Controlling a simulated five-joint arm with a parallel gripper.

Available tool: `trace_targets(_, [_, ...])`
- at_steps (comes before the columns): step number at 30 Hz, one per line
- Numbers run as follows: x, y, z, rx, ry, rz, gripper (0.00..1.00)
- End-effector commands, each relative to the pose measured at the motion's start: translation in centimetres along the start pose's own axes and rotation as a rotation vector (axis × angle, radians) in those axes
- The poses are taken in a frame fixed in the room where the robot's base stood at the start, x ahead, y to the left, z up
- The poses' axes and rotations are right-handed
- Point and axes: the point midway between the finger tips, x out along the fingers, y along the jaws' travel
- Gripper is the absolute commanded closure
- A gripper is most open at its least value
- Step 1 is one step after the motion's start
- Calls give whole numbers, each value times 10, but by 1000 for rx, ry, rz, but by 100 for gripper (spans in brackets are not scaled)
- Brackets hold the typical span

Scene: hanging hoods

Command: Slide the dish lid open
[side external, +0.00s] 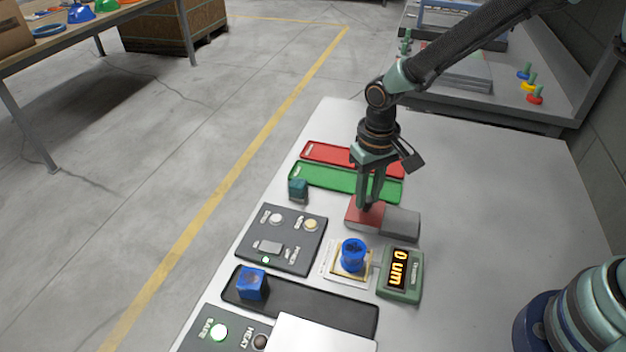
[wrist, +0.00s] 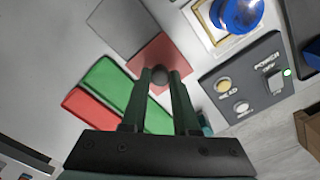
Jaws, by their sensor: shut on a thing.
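The dish is a low box with a red square part (side external: 355,217) and a grey part (side external: 401,224) side by side. In the wrist view the red part (wrist: 157,49) lies below and right of the grey part (wrist: 117,26).
Green (side external: 330,182) and red (side external: 325,153) trays lie behind the dish, with a small teal block (side external: 298,189). A switch panel (side external: 285,255), a blue knob on a plate (side external: 353,255) and a digital readout (side external: 400,274) stand in front. The bench's right side is clear.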

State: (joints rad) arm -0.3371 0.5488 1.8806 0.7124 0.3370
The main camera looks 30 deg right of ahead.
Motion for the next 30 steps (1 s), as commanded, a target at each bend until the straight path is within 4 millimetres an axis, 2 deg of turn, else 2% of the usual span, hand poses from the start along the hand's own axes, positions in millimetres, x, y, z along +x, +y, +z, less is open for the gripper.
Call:
trace_targets(26, [-1, -1, 0, -1, 1, 0, 100])
trace_targets(30, [-1, 5, 5, 0, 0, 0, 100])
